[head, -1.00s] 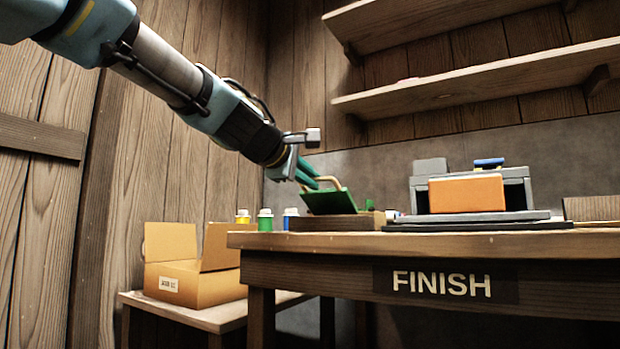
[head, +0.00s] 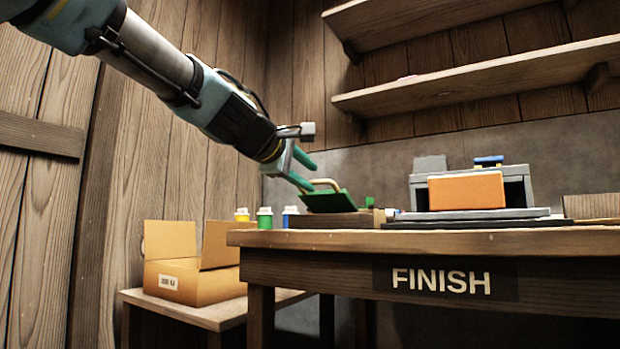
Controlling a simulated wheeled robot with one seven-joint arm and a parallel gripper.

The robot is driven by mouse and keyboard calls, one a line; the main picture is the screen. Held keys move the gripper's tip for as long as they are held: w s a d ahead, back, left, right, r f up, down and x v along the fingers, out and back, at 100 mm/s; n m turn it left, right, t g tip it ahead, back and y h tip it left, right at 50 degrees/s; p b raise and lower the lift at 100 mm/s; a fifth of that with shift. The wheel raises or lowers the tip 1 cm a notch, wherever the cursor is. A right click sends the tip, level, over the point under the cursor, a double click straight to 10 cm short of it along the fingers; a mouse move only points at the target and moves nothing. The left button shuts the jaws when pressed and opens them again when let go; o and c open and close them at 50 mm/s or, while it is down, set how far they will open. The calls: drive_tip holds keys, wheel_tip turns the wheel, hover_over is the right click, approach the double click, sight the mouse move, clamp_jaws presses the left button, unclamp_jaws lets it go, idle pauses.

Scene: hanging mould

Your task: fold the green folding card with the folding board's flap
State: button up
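The folding board (head: 335,220) is a brown wooden block at the left end of the table. A tilted dark green panel (head: 328,202) rises over it, with a tan bar handle (head: 327,182) at its upper edge. I cannot tell how much of this panel is the flap and how much is the green card. A small green piece (head: 369,202) shows just right of it. My gripper (head: 314,177) has green fingers, spread apart, just left of and above the panel. The lower fingertip is close to the handle and panel; whether it touches is unclear. Nothing shows between the fingers.
The wooden table (head: 440,240) bears a FINISH sign. A grey machine with an orange front (head: 466,191) stands right of the board. Small bottles with yellow, green and blue labels (head: 265,218) stand left. An open cardboard box (head: 195,275) sits lower left. Shelves (head: 480,80) hang above.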

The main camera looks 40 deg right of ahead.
drive_tip(key=v, duration=0.9)
drive_tip(key=shift+a+p, duration=0.15)
drive_tip(key=shift+p, duration=0.3)
idle(0.6)
drive_tip(key=w+a+f+m+t+y+p, duration=0.1)
drive_tip(key=w+a+f+y+p, duration=0.25)
drive_tip(key=w+a+f, duration=0.65)
drive_tip(key=w+a+f+t+y+p, duration=0.1)
drive_tip(key=w+a+f+y+p, duration=0.2)
drive_tip(key=w+a+f+y, duration=0.7)
drive_tip(key=s+a+f+m+g+p, duration=0.1)
drive_tip(key=s+a+f+p, duration=0.1)
drive_tip(key=s+a+f, duration=0.35)
drive_tip(key=s+a+f+m+g+y+p, duration=0.1)
drive_tip(key=s+a+f+g+p, duration=0.1)
drive_tip(key=a+f, duration=0.6)
drive_tip(key=s+a+f+m+g+p, duration=0.1)
drive_tip(key=s+a+f+p, duration=0.15)
drive_tip(key=a, duration=0.75)
wheel_tip(320, 180, up, 37)
drive_tip(key=p, duration=3.6)
drive_tip(key=shift+s+d+f+p, duration=0.15)
drive_tip(key=shift+d+f+p, duration=0.1)
drive_tip(key=shift+p, duration=0.1)
